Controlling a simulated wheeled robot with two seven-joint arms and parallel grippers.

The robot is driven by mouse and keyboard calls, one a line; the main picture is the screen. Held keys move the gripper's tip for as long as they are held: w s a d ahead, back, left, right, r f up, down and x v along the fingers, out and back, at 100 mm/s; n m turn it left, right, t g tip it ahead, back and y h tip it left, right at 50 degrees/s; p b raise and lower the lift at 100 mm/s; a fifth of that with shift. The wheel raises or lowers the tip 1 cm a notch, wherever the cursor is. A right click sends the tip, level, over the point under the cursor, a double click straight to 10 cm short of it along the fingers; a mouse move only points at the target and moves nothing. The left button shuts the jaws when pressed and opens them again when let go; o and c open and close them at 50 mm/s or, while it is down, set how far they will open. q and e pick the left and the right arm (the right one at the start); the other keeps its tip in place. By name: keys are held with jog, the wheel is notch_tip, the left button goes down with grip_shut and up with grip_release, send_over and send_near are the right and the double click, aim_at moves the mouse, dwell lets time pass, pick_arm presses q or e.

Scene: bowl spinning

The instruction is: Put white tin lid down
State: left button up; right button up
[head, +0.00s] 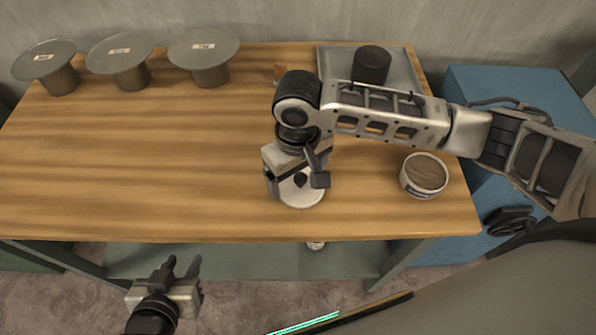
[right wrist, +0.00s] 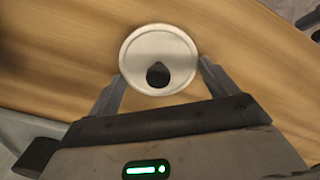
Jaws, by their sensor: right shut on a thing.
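The white tin lid (head: 301,193) is a round pale disc with a dark knob, low over or on the wooden table near its front edge. My right gripper (head: 297,187) is shut on the lid. I cannot tell whether the lid touches the table. An open white tin (head: 424,189) with a brown inside stands to the right. My left gripper (head: 180,268) is empty, its fingers apart, in front of the table.
The wooden table (head: 130,170) is clear to the left of the lid. Several grey labelled stands (head: 205,52) line its back left. A grey tray (head: 408,75) with a dark cylinder (head: 371,65) is at the back right. A blue cabinet (head: 500,85) stands to the right.

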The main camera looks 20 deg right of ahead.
aim_at(298, 175)
jog(key=shift+f, duration=0.15)
jog(key=o, duration=0.8)
notch_tip(298, 175, up, 12)
jog(key=shift+r+p, duration=0.2)
jog(key=shift+p, duration=0.25)
jog(key=shift+s, duration=0.1)
